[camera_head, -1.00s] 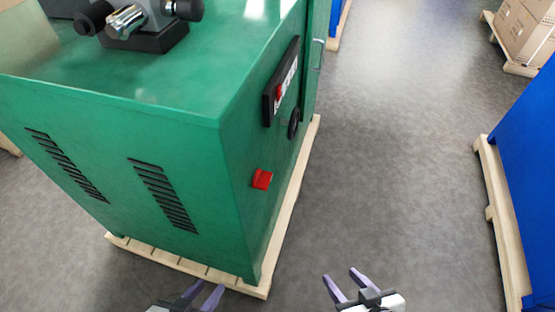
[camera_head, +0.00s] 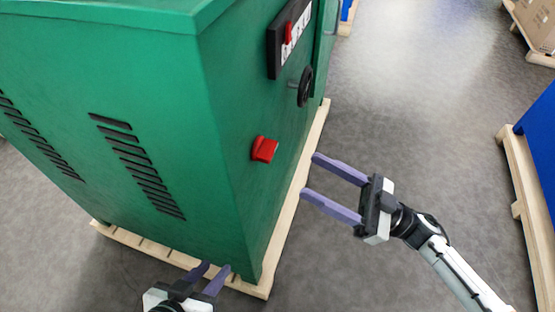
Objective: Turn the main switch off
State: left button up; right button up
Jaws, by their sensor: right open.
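The green machine cabinet (camera_head: 225,130) stands on a wooden pallet. A red switch knob (camera_head: 265,149) sticks out of its right side face, below a black dial (camera_head: 305,86) and a black panel with a small red part (camera_head: 288,35). I cannot read the switch's position. My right gripper (camera_head: 308,176) is open and empty, its purple fingers pointing left at the cabinet's side, apart from the knob and to its lower right. My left gripper (camera_head: 213,268) is low in front of the cabinet's near corner, fingers spread and empty.
The pallet edge (camera_head: 310,150) runs along the cabinet's foot. A blue machine (camera_head: 541,150) on a pallet stands at the right. Boxes (camera_head: 536,22) stand at the far right. The grey floor between is clear.

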aim_at(265, 150)
jog(key=x, duration=0.9)
jog(key=shift+a+r, duration=0.15)
jog(key=shift+a, duration=0.1)
jog(key=c, duration=1.1)
